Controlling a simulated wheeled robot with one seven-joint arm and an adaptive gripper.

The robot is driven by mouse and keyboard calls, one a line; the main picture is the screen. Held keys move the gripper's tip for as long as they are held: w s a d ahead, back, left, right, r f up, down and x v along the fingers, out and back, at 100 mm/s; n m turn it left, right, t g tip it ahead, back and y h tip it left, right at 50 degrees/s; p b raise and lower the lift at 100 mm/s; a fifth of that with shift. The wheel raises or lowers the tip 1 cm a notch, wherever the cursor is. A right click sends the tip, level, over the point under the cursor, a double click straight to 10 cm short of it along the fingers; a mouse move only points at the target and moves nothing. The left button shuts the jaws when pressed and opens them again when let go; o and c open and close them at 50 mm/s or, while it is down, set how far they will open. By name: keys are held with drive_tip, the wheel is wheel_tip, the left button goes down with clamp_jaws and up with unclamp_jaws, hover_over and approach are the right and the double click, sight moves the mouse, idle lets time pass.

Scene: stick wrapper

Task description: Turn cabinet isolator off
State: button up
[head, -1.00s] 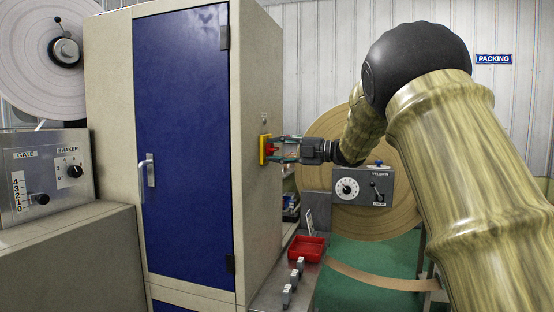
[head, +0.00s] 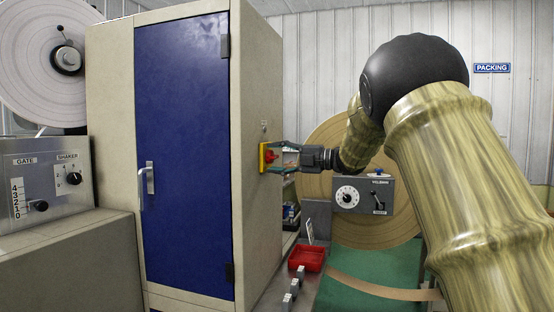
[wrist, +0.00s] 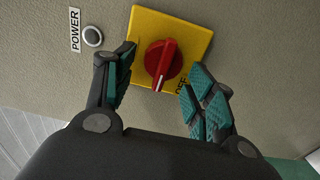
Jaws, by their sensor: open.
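The isolator is a red rotary knob (wrist: 163,64) on a square yellow plate (wrist: 195,28), fixed to the side wall of the beige cabinet (head: 258,60). In the head view the knob (head: 270,155) sits at mid-height on that wall. The knob's grip carries a white line running steeply down the wrist view. OFF lettering shows at the plate's lower edge, partly hidden by a finger. My gripper (head: 279,157) is open at the plate. In the wrist view its teal-padded fingers (wrist: 158,75) stand on both sides of the knob; I cannot tell whether they touch it.
A round POWER button or lamp (wrist: 93,37) is beside the plate. The cabinet's blue door (head: 185,150) is closed. Below my gripper, a red tray (head: 306,258) sits on a bench. A grey control box (head: 363,194) stands before a large tan reel (head: 325,150).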

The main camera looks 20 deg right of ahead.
drive_tip(key=v, duration=1.2)
idle(0.4)
